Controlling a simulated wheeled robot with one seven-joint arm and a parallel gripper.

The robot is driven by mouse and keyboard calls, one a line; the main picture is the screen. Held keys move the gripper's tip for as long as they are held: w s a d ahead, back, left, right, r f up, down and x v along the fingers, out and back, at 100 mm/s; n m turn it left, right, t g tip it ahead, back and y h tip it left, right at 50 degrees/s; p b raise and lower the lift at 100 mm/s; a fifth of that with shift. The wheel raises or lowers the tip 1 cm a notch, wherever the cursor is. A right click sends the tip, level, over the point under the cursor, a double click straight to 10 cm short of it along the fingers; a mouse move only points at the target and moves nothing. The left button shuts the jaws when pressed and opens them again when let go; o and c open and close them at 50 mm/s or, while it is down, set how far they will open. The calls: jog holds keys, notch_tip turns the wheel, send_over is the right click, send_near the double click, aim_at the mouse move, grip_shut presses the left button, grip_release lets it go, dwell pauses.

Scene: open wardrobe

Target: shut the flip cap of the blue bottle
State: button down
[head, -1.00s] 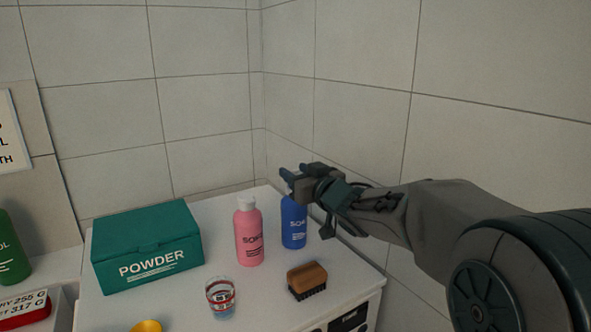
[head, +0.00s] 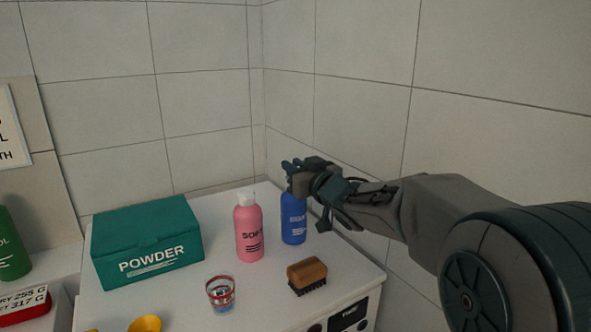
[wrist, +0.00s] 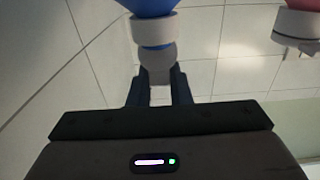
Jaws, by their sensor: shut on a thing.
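The blue bottle (head: 294,224) stands upright at the back right of the white top, with its upper end hidden behind my gripper (head: 291,165) in the head view. In the wrist view the blue bottle (wrist: 148,6) appears from the top edge, with its white collar (wrist: 154,31) and a grey rounded flip cap (wrist: 157,57) below it. My gripper (wrist: 158,92) is at the cap, its two fingers close together on either side of it, shut on it. I cannot tell how far the cap is hinged open.
A pink bottle (head: 249,232) stands just left of the blue one. Tiled walls rise behind and to the right.

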jog(key=shift+s+d+f+t+y+b, duration=0.15)
jog(key=shift+f+t+y+b, duration=0.4)
jog(key=shift+b, duration=2.05)
jog(key=b, duration=0.2)
jog(key=f+t+b, duration=0.1)
jog(key=b, duration=0.2)
jog(key=shift+s+d, duration=0.1)
jog(key=shift+s, duration=0.1)
jog(key=t+b, duration=0.1)
jog(key=b, duration=0.2)
jog(key=t+y+b, duration=0.1)
jog(key=b, duration=0.2)
jog(key=shift+s+d+f+y+b, duration=0.15)
jog(key=shift+y+b, duration=0.1)
jog(key=shift+b, duration=0.05)
jog(key=shift+s+r+t+y+b, duration=0.1)
jog(key=shift+r+t+y+b, duration=0.2)
jog(key=shift+b, duration=1.15)
jog(key=shift+f, duration=0.1)
jog(key=c, duration=1.3)
grip_release()
